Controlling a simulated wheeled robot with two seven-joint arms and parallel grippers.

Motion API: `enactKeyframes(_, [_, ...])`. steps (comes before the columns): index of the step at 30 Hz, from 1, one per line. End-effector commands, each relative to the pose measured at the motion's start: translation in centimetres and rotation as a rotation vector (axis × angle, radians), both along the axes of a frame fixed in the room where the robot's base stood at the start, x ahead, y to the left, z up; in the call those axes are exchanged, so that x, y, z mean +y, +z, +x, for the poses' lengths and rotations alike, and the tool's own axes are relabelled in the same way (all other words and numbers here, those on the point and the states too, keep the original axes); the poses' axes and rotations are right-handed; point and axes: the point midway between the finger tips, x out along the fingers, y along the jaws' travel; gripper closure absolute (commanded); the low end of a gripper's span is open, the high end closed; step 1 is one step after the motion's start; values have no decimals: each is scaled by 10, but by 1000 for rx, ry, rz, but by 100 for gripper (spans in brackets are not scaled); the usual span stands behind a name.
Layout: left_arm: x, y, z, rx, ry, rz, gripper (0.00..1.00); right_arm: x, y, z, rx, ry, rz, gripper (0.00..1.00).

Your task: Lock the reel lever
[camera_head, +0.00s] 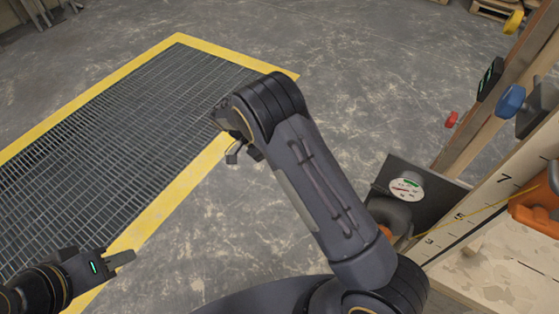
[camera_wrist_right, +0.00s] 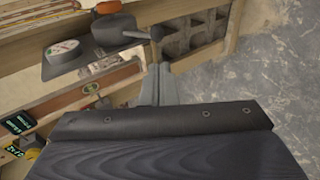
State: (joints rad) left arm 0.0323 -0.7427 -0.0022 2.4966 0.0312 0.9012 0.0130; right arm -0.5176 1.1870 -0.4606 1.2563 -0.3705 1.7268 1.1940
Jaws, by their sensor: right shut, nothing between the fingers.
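An orange body (camera_head: 540,212) with a yellow line running from it, which looks like a reel, is cut by the right edge of the head view. No lever on it can be made out. In the right wrist view, a grey drum-shaped part (camera_wrist_right: 116,31) carries a short arm ending in a dark knob (camera_wrist_right: 157,33); I cannot tell whether this is the reel lever. My right gripper (camera_wrist_right: 157,84) is shut and empty, its tips below that knob. In the head view I cannot make it out. My left gripper (camera_head: 120,258) is over the floor at lower left, seen side-on, far from the orange body.
A blue knob (camera_head: 510,101) and a red knob (camera_head: 451,119) are near a wooden post. A yellow-edged floor grating (camera_head: 120,130) lies left. Open floor lies between.

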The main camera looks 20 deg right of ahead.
Motion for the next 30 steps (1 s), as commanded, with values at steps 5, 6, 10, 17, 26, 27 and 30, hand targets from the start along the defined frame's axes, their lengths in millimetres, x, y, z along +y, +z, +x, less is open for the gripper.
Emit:
enactKeyframes(5, [0,-4,0,0,0,0,66,12,5,12,0,-1,1,100])
enactKeyframes(6, [0,-4,0,0,0,0,66,13,6,13,0,-1,0,100])
enactKeyframes(10, [0,-4,0,0,0,0,66,14,8,14,2,-1,1,100])
enactKeyframes(17, [0,-3,0,0,0,0,66,14,8,14,1,-1,0,100])
enactKeyframes(26, [0,-3,0,0,0,0,66,11,12,12,0,-6,27,100])
enactKeyframes(27, [0,-3,0,0,0,0,66,7,16,11,-1,-9,58,100])
enactKeyframes(30, [0,-3,0,0,0,0,66,-6,32,4,-9,-24,190,100])
